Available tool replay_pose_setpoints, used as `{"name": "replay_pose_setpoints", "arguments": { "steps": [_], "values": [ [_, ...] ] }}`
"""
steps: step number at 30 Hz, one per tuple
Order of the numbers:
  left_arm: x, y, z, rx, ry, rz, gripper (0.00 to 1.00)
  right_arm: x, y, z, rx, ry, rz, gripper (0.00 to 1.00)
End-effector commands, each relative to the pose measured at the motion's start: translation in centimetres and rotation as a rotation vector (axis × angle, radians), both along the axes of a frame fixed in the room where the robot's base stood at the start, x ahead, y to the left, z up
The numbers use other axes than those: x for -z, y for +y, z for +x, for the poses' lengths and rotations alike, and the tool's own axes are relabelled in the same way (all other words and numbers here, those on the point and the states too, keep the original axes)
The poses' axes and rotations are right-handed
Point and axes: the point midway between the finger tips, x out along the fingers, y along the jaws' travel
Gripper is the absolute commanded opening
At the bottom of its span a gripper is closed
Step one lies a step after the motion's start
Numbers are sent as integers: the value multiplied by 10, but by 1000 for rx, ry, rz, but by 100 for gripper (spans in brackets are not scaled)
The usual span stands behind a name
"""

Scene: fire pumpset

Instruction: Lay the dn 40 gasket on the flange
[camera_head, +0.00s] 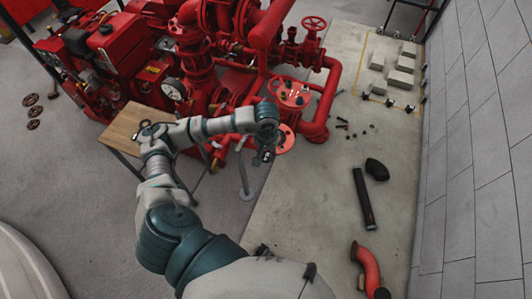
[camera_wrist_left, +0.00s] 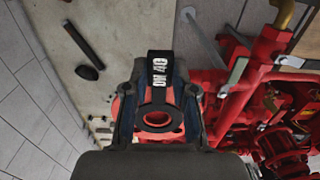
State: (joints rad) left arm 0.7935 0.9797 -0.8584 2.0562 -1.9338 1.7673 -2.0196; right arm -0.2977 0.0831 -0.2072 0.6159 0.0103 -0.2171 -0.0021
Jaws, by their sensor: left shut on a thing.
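The DN 40 gasket (camera_wrist_left: 159,72) is a flat black ring with a labelled tab, seen in the left wrist view. My left gripper (camera_wrist_left: 158,112) is shut on it, with a finger on each side of the ring. Red shows through the ring's hole and around it, part of a red flange behind it. In the head view, my left gripper (camera_head: 264,155) points down close to the red flange (camera_head: 285,138), partly in front of it. Whether the gasket touches the flange I cannot tell. My right gripper is not in view.
Red pump pipework with a bolted round plate (camera_head: 291,92) and a handwheel (camera_head: 314,23) stands close behind the gripper. A wooden tabletop (camera_head: 125,130) is at left. A black pipe (camera_head: 364,198), a red elbow (camera_head: 368,268) and grey blocks (camera_head: 400,80) lie on the concrete by the wall.

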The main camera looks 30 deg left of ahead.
Motion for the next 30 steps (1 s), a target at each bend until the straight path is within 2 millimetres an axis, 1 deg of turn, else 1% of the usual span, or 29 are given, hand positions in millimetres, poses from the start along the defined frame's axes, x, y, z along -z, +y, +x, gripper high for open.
{"name": "replay_pose_setpoints", "arguments": {
  "steps": [4,5,6,8,16,20,23,30],
  "values": [
    [0,0,0,0,0,0,0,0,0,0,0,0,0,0],
    [0,0,0,0,0,0,31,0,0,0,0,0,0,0],
    [0,0,0,0,0,0,41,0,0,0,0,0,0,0],
    [0,0,0,0,0,0,55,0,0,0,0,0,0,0],
    [0,0,0,0,0,0,55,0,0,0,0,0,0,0],
    [-8,0,1,0,-2,-1,55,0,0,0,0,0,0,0],
    [-25,0,1,0,-5,0,55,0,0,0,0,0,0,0],
    [-79,1,2,0,-6,-1,55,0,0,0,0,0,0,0]
  ]
}}
